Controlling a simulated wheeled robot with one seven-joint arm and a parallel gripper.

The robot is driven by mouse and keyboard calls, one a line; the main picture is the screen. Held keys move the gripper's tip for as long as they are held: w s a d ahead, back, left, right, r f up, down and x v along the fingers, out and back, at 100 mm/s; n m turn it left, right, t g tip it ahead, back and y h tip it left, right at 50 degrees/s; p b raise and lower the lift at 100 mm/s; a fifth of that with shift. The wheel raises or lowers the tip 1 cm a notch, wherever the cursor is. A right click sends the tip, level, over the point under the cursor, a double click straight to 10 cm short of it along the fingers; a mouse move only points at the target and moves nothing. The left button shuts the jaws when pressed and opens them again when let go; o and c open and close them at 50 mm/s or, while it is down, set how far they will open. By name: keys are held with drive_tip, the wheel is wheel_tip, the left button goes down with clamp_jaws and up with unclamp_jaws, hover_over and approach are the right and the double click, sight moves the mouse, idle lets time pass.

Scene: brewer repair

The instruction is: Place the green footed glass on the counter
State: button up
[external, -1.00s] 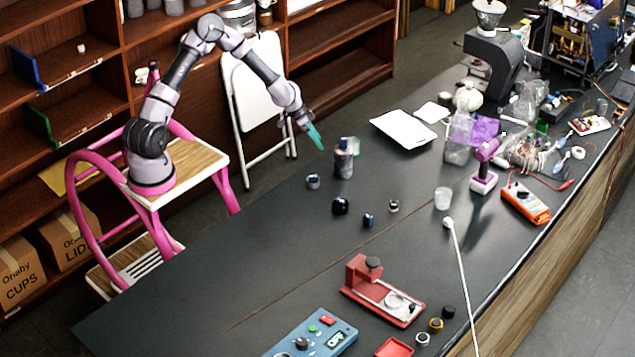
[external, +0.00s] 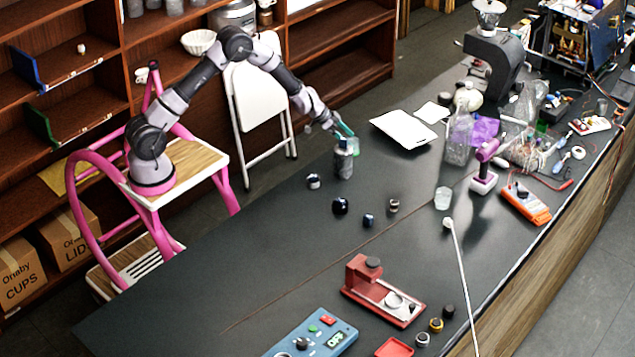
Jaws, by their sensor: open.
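The green footed glass (external: 354,146) stands at the far-left edge of the dark counter, partly hidden behind a grey canister and my gripper. My gripper (external: 345,133) is open, with its teal fingers right at the top of the canister and beside the glass's rim. I cannot tell whether the fingers touch the glass or reach around it. The glass's foot is hidden. The dark counter (external: 260,250) runs under these things.
The grey canister (external: 343,165) stands just in front of the glass. Small dark knobs (external: 340,206) and metal rings lie nearer on the counter. A white sheet (external: 403,129) lies to the right. The left front of the counter is clear.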

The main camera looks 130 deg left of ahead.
sight(359, 151)
drive_tip(key=x, duration=0.5)
drive_tip(key=shift+w+a+f, duration=0.2)
drive_tip(key=shift+a, duration=0.1)
drive_tip(key=shift+c, duration=0.3)
clamp_jaws()
